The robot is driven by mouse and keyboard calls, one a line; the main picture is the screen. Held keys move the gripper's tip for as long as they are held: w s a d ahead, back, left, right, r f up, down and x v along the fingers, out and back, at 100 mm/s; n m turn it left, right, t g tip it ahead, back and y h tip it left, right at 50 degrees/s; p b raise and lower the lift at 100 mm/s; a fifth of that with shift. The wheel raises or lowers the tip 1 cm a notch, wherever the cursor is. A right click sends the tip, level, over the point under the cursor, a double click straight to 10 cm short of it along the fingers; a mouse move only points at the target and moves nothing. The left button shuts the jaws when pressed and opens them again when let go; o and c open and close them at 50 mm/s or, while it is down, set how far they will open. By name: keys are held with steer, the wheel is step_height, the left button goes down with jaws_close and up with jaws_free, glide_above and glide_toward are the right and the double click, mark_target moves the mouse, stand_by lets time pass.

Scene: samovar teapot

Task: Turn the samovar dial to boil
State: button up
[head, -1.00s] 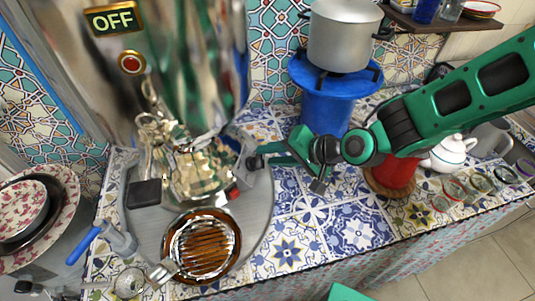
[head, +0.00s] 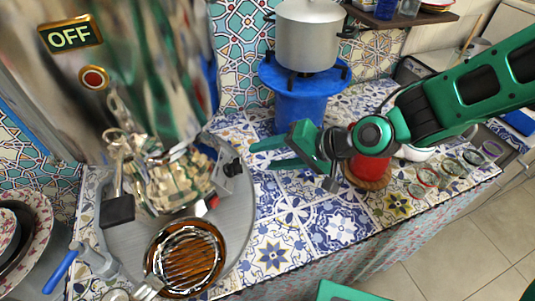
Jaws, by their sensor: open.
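The samovar (head: 165,90) is a large shiny metal body at the left, with an OFF display (head: 70,35) and a round red light (head: 95,78) in a gold ring. A small black knob (head: 233,167), which looks like the dial, sticks out on the right of its lower part. My gripper (head: 260,156) is open and empty just right of the knob, its green fingers pointing left at it. A small gap shows between fingertips and knob. The knob's markings are too small to read.
A brown glass dish (head: 186,258) sits on the round grey tray (head: 235,240) below the samovar. A blue stand (head: 300,95) with a grey pot (head: 309,38) is behind my gripper. Small glasses (head: 427,177) stand at right. Patterned tiles in front of my gripper are clear.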

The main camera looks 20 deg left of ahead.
steer(key=n, duration=0.2)
steer(key=n+h, duration=0.5)
steer(key=n, duration=1.6)
glide_toward(238, 164)
steer(key=x, duration=0.8)
steer(key=shift+a+f, duration=0.1)
steer(key=shift+f, duration=0.2)
steer(key=shift+g, duration=0.3)
steer(key=c, duration=1.1)
